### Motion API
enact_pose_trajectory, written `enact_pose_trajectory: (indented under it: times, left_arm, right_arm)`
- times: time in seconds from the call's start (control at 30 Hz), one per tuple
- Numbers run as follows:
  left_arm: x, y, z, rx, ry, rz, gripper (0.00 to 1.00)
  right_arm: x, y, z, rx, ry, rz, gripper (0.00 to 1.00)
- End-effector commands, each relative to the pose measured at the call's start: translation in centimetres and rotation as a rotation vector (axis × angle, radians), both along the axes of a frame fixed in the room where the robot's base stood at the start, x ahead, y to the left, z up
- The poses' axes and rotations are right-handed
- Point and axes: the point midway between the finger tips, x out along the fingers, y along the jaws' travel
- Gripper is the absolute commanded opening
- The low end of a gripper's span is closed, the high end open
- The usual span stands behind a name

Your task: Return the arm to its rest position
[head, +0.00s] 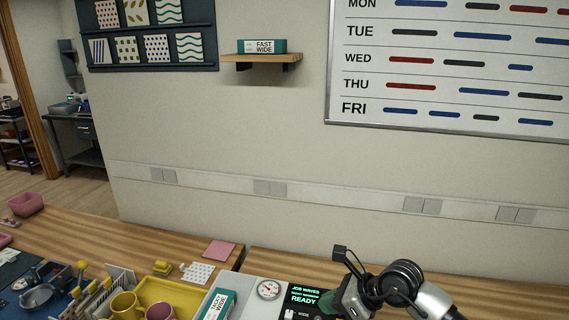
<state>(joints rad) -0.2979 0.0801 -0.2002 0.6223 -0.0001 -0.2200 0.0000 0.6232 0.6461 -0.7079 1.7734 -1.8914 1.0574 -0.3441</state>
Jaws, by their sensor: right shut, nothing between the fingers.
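My right arm comes in at the lower right, with its black round wrist joint bent. My right gripper (338,301) is at the bottom edge, just right of the dark display and partly cut off. It is shut and holds nothing that I can see. The display (305,296) reads "JOB WAVES" and "READY" in green. A round dial gauge (268,289) sits on the pale machine top left of it. My left gripper is not in view.
A teal-and-white box (218,305) stands left of the gauge. A yellow tray (180,288) is by a yellow mug (126,305) and a pink mug (160,312). A pink square (219,249) lies behind. The counter at the back right looks clear. A wall shelf (262,57) holds a "FAST WIDE" box.

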Motion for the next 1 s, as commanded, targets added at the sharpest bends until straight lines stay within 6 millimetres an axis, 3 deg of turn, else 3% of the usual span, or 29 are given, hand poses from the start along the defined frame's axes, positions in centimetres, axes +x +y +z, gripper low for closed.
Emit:
enact_pose_trajectory:
  times: [0.03,0.1,0.2,0.27,0.4,0.47,0.57,0.7,0.8,0.83,1.0]
  left_arm:
    - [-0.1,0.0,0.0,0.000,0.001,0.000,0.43]
    - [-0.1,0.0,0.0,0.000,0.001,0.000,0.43]
    - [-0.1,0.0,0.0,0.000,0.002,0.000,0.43]
    - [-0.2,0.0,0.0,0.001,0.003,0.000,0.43]
    - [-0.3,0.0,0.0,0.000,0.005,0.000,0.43]
    - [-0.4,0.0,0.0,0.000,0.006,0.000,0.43]
    - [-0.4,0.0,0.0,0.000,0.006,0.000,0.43]
    - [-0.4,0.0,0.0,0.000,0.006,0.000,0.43]
    - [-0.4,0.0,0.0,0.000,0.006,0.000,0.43]
    - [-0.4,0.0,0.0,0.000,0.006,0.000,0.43]
    - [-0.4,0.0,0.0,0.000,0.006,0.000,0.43]
  right_arm:
    - [-1.3,2.5,0.8,0.165,0.016,-0.008,0.00]
    - [-2.7,5.2,3.0,0.436,0.048,-0.052,0.00]
    - [-4.1,6.8,6.8,0.834,0.123,-0.174,0.00]
    - [-4.4,6.4,8.8,1.060,0.183,-0.277,0.00]
    - [-4.3,2.5,10.8,1.537,0.358,-0.599,0.00]
    - [-4.4,0.1,10.2,1.713,0.443,-0.770,0.00]
    - [-5.1,-4.0,7.5,1.959,0.600,-1.100,0.00]
    - [-8.6,-8.4,1.1,2.167,0.831,-1.637,0.00]
    - [-12.2,-9.8,-3.1,2.197,0.969,-1.993,0.00]
    - [-13.3,-10.0,-4.1,-2.127,-0.974,2.026,0.00]
    - [-19.1,-10.1,-8.0,-1.681,-0.932,2.039,0.00]
